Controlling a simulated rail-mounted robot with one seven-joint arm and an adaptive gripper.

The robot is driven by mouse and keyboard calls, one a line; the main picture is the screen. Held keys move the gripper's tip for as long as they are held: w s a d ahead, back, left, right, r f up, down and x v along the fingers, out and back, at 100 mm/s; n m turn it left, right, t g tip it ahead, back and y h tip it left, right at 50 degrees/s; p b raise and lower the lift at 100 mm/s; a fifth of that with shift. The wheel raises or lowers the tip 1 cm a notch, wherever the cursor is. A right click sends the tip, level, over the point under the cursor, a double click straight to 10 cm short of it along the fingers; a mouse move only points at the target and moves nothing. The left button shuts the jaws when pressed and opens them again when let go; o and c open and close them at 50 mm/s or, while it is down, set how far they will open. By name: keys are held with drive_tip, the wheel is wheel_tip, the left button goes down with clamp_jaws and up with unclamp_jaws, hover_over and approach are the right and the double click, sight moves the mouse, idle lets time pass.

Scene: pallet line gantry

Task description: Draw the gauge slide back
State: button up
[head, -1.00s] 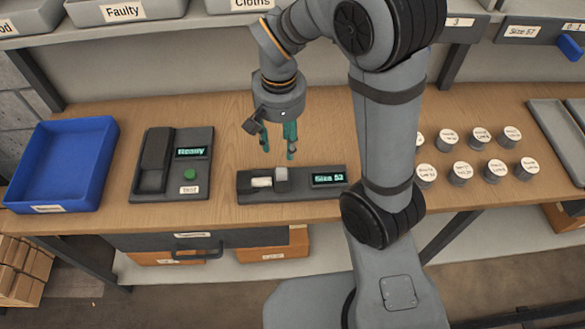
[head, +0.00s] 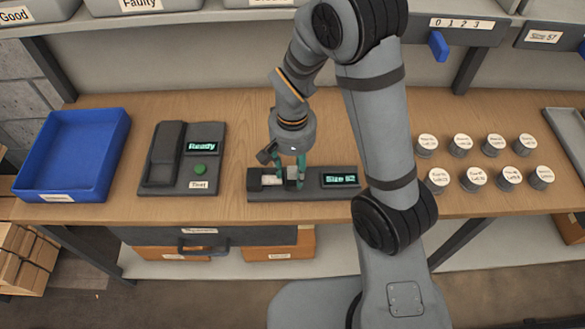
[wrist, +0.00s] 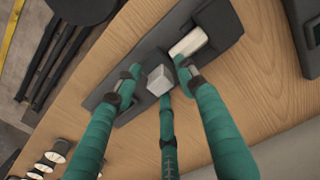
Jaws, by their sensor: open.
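The gauge (head: 318,193) is a dark bar near the bench's front edge, with a lit display (head: 340,180) that seems to read "Size 52". Its slide is a light grey block (wrist: 159,80), mostly hidden by my fingers in the head view. A white piece (head: 271,180) lies in the gauge left of the slide and shows in the wrist view (wrist: 188,43). My gripper (head: 290,182) is open, its teal fingers down around the slide. In the wrist view, fingertips stand on both sides of the slide, one between it and the white piece. Contact cannot be told.
A tester (head: 182,160) with a "Ready" display and green button stands left of the gauge. A blue tray (head: 72,197) is further left. Several labelled round pieces (head: 473,180) stand to the right, beyond my arm. Bare bench (head: 235,125) lies behind the gauge.

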drive_tip(key=shift+c, duration=0.2)
clamp_jaws()
idle(0.3)
idle(0.4)
